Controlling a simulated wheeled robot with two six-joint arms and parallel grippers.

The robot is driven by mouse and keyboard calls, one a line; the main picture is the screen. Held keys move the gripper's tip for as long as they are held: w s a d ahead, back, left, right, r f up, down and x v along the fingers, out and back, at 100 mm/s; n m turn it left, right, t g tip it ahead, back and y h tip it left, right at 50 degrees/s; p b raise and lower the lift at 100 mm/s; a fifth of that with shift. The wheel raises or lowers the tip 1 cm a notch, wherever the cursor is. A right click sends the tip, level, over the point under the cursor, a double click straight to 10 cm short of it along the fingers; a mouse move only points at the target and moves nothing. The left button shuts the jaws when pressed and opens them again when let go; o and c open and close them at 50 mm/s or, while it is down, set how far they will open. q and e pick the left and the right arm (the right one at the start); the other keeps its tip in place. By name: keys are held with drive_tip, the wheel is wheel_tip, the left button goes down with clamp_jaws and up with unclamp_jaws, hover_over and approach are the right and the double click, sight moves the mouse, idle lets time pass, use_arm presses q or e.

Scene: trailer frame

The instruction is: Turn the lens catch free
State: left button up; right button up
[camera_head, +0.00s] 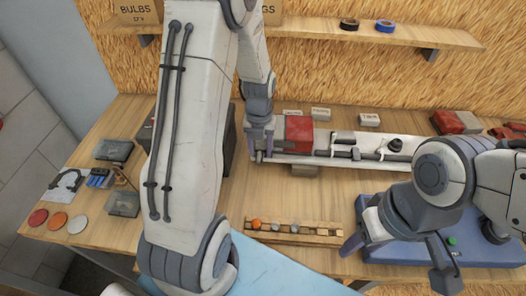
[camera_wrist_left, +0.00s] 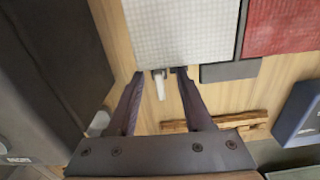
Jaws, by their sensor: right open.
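The lens catch (camera_wrist_left: 160,86) is a small pale lever at the edge of a white ribbed lens (camera_wrist_left: 180,32) in the left wrist view. My left gripper (camera_wrist_left: 160,72) is open, with one finger on each side of the catch; gaps show between fingers and lever. In the head view my left gripper (camera_head: 259,150) points down at the left end of the long light bar (camera_head: 350,162), beside the red lens (camera_head: 299,130), and hides the catch there. My right gripper (camera_head: 398,258) is open and empty over the blue case at the right.
A wooden rack (camera_head: 294,233) with small bulbs lies in front of the bar. The blue case (camera_head: 430,248) is at the front right. Coloured discs (camera_head: 57,221) and small boxes (camera_head: 114,150) sit at the left. A shelf (camera_head: 400,34) runs along the back wall.

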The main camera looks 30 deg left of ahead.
use_arm(q)
drive_tip(key=shift+r+p, duration=2.75)
drive_tip(key=shift+r, duration=0.3)
use_arm(e)
wheel_tip(320, 180, up, 5)
drive_tip(key=shift+r, duration=0.2)
